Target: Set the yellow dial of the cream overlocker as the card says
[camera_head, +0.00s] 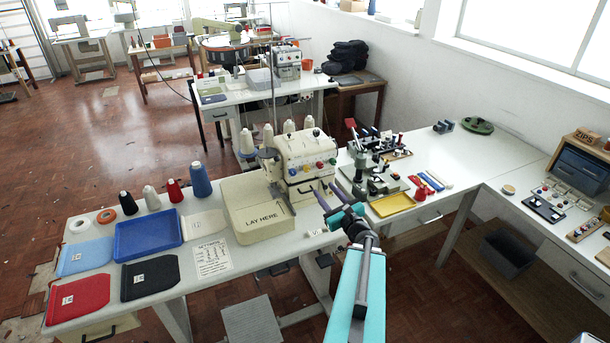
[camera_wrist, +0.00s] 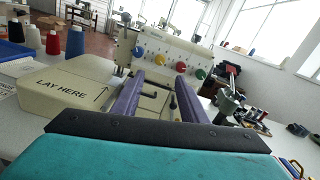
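The cream overlocker (camera_head: 305,150) stands on the white table. Its front carries a row of coloured dials, and the yellow dial (camera_head: 306,168) sits between a blue one and a red one. In the wrist view the yellow dial (camera_wrist: 160,60) shows beyond my fingers; its setting is too small to read. A printed card (camera_head: 212,258) lies flat on the table at the left, its text unreadable. My gripper (camera_head: 331,197) is open and empty, in front of and below the dials, apart from them. Its purple fingers (camera_wrist: 157,98) point toward the overlocker.
The cream "LAY HERE" bed (camera_head: 257,208) lies left of my gripper. A green press-like tool (camera_head: 370,175) and a yellow tray (camera_head: 391,204) stand to the right. Thread cones, a blue tray (camera_head: 148,234) and coloured cloth pieces fill the left table end.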

